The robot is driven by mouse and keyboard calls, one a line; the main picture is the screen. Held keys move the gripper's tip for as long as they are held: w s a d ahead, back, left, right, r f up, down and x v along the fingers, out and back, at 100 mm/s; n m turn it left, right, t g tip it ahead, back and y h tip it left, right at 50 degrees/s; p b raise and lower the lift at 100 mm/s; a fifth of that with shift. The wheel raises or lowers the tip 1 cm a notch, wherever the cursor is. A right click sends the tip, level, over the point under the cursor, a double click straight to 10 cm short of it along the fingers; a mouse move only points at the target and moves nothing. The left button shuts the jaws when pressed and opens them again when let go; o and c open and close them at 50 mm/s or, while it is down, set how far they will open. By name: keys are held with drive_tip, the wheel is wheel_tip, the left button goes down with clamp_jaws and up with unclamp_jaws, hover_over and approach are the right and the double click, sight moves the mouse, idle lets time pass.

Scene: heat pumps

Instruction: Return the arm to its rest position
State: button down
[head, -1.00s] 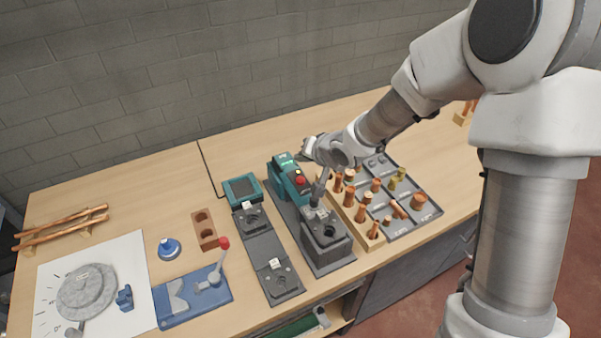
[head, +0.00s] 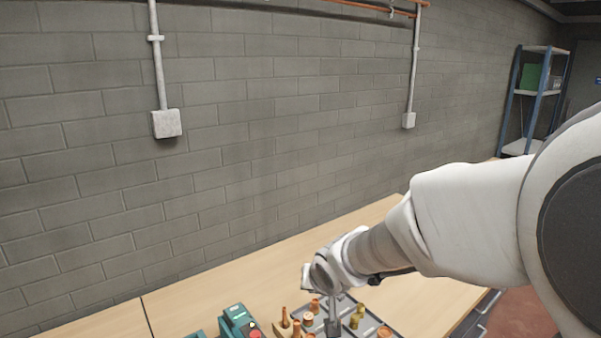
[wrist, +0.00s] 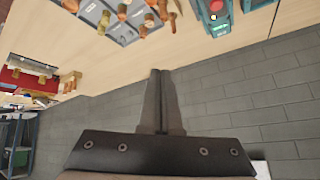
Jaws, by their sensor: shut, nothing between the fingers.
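My gripper (head: 333,327) is at the lower middle of the head view, over the grey tray of copper fittings (head: 372,322) on the wooden bench. In the wrist view my gripper (wrist: 160,75) has its two fingers together with nothing between them. The wrist view looks past the fingers at the bench edge and the grey block wall. My arm reaches in from the right of the head view, bent and raised above the bench.
The teal device (head: 238,322) with a red button stands left of my gripper. The bench (head: 260,275) is bare behind the tray. A block wall (head: 250,130) runs behind it. A shelf unit (head: 540,95) stands at the far right.

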drive_tip(key=s+d+r+h, duration=0.2)
drive_tip(key=s+d+r, duration=0.4)
drive_tip(key=s+d, duration=0.25)
drive_tip(key=s+d+r+g, duration=0.1)
drive_tip(key=s+d+g, duration=0.1)
drive_tip(key=s, duration=1.3)
drive_tip(key=shift+d+r+y+b, duration=0.3)
drive_tip(key=shift+r+b, duration=0.1)
drive_tip(key=shift+b, duration=0.05)
drive_tip(key=shift+w, duration=0.1)
idle(0.6)
